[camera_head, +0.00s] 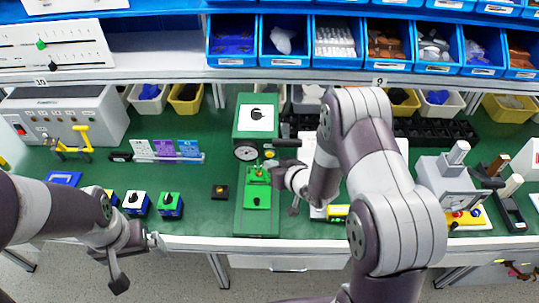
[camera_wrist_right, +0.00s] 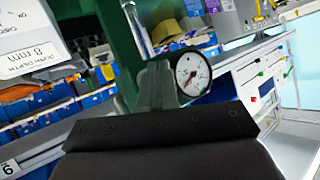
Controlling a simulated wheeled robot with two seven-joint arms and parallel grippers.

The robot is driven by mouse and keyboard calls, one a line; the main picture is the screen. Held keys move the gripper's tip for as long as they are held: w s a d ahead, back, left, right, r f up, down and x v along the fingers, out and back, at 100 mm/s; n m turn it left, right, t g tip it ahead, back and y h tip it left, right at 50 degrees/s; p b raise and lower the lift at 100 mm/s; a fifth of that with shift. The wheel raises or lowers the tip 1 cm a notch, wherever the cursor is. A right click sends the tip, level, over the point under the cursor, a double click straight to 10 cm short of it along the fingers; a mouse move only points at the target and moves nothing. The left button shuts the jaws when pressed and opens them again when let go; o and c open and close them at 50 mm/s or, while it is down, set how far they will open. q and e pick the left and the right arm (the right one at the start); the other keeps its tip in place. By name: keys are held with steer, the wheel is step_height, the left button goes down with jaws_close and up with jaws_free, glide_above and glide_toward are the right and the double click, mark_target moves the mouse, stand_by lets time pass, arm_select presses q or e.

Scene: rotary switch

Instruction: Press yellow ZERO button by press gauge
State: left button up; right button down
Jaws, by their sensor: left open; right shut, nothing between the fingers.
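The green press (camera_head: 243,120) stands at the middle of the bench and carries a round white gauge (camera_head: 246,152). A small yellow spot, perhaps the yellow ZERO button (camera_head: 269,154), shows just right of the gauge; its lettering is too small to read. My right gripper (camera_head: 272,166) is shut and empty, with its tips close to the press, right of and slightly below the gauge. In the right wrist view its fingers (camera_wrist_right: 158,84) stand just left of the gauge (camera_wrist_right: 193,73); no yellow button shows there. My left gripper (camera_head: 138,260) is open and empty at the front edge, away from the press.
Several small switch boxes (camera_head: 171,204) stand left of the press. A grey control box (camera_head: 66,118) is at the back left. A grey lever device (camera_head: 447,178) stands at right. Blue bins (camera_head: 334,40) line the upper shelf. My right arm covers the bench right of the press.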

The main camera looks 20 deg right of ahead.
steer(key=shift+w, duration=0.1)
stand_by(0.6)
steer(key=shift+w+d, duration=0.15)
steer(key=shift+w, duration=0.15)
steer(key=shift+w+d, duration=0.1)
steer(key=shift+w, duration=0.3)
stand_by(0.8)
steer(key=shift+s, duration=0.1)
steer(key=shift+s+a, duration=0.25)
steer(key=shift+s, duration=0.45)
steer(key=s, duration=0.2)
steer(key=s+a, duration=0.1)
steer(key=s, duration=0.1)
steer(key=shift+s+a, duration=0.2)
steer(key=shift+s, duration=0.2)
stand_by(0.4)
